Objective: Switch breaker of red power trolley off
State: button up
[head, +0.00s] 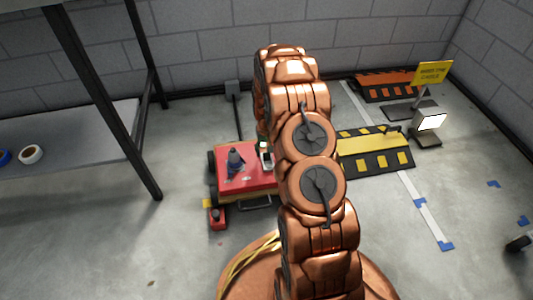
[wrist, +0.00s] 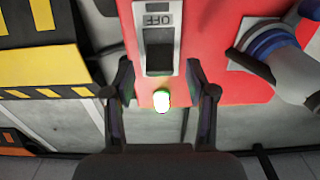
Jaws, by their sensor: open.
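The red power trolley (head: 245,165) stands on the floor left of my arm in the head view, and its red top (wrist: 220,25) fills the upper middle of the wrist view. The breaker (wrist: 159,50) is a black switch in a grey plate with an OFF label (wrist: 153,19) at its upper end. A lamp (wrist: 161,100) below it glows green. My gripper (wrist: 160,72) is open, with one finger on each side of the breaker plate and nothing between them but the view of the panel. I cannot tell whether the fingers touch the panel. My arm hides part of the trolley in the head view.
A blue and grey plug (wrist: 275,55) sits on the trolley top, right of the breaker. A yellow and black ramp (head: 375,150) lies right of the trolley. A small red box (head: 217,217) is at its front left. A table (head: 70,150) stands at left.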

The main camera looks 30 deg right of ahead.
aim_at(267, 159)
jog(key=shift+f, duration=0.2)
jog(key=shift+c, duration=0.4)
grip_shut()
jog(key=shift+s+a+r+p, duration=0.1)
jog(key=shift+s+p, duration=0.1)
jog(key=shift+p, duration=0.25)
jog(key=shift+s+a+r+t+h+p, duration=0.2)
jog(key=shift+s+t+h+p, duration=0.2)
jog(key=shift+t+p, duration=0.65)
jog(key=t+p, duration=0.1)
jog(key=p, duration=0.1)
jog(key=s+t+h+p, duration=0.1)
jog(key=t, duration=0.1)
jog(key=shift+s+a+f+p, duration=0.2)
jog(key=shift+s+a+p, duration=0.05)
jog(key=shift+a+p, duration=0.1)
jog(key=shift+s+a+f+t+h+p, duration=0.15)
jog(key=shift+s+t+h+p, duration=0.2)
jog(key=shift+t+p, duration=0.3)
jog(key=shift+s+f+t+h+p, duration=0.1)
jog(key=shift+s+t+h+p, duration=0.1)
jog(key=shift+t+h+p, duration=0.35)
jog(key=shift+s+a+f+t+h+p, duration=0.15)
jog(key=shift+s+f+t+p, duration=0.1)
jog(key=shift+t, duration=0.35)
jog(key=shift+s+a+f+t+h+p, duration=0.15)
jog(key=shift+t+p, duration=0.1)
jog(key=shift+t, duration=0.6)
